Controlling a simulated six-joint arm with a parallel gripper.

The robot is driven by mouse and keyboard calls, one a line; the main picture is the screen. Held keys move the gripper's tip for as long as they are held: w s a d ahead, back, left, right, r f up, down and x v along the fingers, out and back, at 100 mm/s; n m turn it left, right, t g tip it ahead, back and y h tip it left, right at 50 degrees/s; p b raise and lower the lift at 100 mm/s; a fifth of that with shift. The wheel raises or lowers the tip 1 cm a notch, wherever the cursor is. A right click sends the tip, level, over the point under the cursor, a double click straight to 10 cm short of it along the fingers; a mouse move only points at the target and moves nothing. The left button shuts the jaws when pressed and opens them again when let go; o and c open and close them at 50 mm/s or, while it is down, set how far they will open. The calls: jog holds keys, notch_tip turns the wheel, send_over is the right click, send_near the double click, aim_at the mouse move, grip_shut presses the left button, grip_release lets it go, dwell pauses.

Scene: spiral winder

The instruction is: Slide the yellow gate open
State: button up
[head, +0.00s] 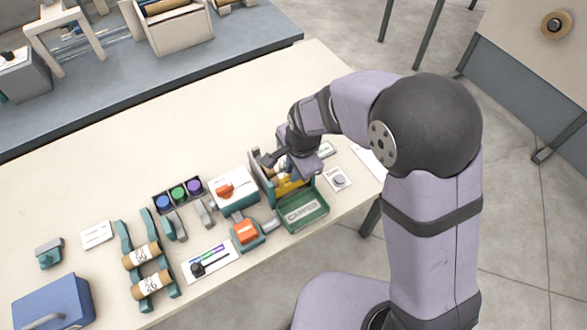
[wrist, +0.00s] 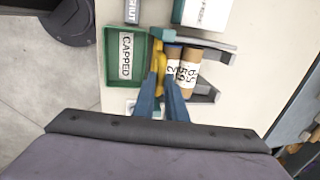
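The yellow gate (wrist: 160,62) stands between the green CAPPED tray (wrist: 110,75) and a holder with brown rolls (wrist: 195,55) bearing number labels. In the head view the gate (head: 290,184) shows partly, below my wrist and beside the green tray (head: 320,221). My gripper (wrist: 162,76) reaches down over the gate, its blue fingers one on each side of the yellow part. The narrow gap between the fingertips is filled with yellow; I cannot tell whether they press on it. In the head view my arm hides part of the gate and the rolls.
A white box with a red knob (head: 229,188) stands left of the gate, with an orange-topped device (head: 247,232) nearby. A grey round button on a white plate (head: 339,180) lies to the right. Several rolls, colored buttons and a blue box (head: 55,303) stand further left.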

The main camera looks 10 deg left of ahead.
grip_shut()
notch_tip(320, 180, up, 5)
jog(key=p, duration=0.3)
jog(key=o, duration=0.6)
grip_release()
jog(key=shift+f, duration=0.1)
jog(key=shift+s+d+r+b, duration=0.15)
jog(key=shift+r+b, duration=0.2)
jog(key=shift+r, duration=0.85)
jog(key=shift+s+d+r+b, duration=0.2)
jog(key=shift+r+b, duration=0.1)
jog(key=shift+r, duration=0.95)
jog(key=shift+s+d+r+b, duration=0.15)
jog(key=shift+r+b, duration=0.2)
jog(key=shift+r, duration=0.85)
